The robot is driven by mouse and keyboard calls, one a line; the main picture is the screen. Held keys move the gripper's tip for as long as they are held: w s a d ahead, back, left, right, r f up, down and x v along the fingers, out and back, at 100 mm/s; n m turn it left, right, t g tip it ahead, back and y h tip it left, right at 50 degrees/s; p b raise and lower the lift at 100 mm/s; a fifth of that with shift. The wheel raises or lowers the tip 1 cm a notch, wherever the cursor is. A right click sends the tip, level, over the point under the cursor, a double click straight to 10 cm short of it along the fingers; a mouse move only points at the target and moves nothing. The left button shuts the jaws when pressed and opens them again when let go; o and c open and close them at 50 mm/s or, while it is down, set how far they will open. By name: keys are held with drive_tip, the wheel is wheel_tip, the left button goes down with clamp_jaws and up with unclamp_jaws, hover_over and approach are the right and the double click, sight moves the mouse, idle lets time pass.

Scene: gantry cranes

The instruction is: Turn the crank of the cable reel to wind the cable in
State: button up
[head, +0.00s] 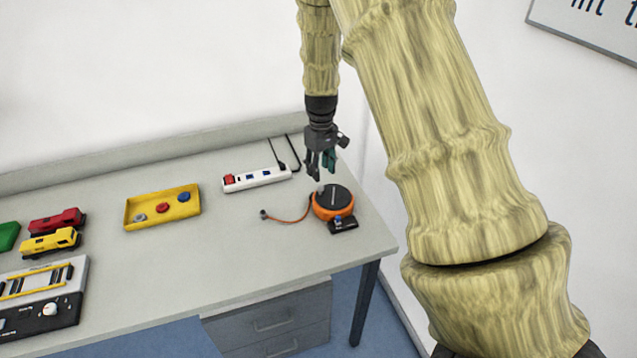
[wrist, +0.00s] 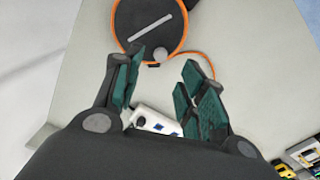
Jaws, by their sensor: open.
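The cable reel (head: 332,204) is orange with a black top and lies on the table near its right end. In the wrist view the reel (wrist: 140,18) is at the top, with a light crank bar (wrist: 151,29) across its black face and a round grey knob (wrist: 160,54) near its rim. An orange cable (head: 291,219) runs out to the left of the reel and ends in a small dark plug (head: 264,214). My gripper (head: 321,178) points down just above and behind the reel. Its green-padded fingers (wrist: 160,85) are apart, with nothing held between them.
A white power strip (head: 256,179) lies left of the gripper. A yellow tray (head: 162,208) with round pieces, red (head: 68,220) and yellow (head: 50,242) toy vehicles and a control box (head: 40,300) stand further left. The table's front middle is clear. Walls are behind and right.

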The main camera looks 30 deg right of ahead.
sight(321, 187)
drive_tip(key=shift+f+p, duration=1.1)
drive_tip(key=shift+f, duration=2.4)
clamp_jaws()
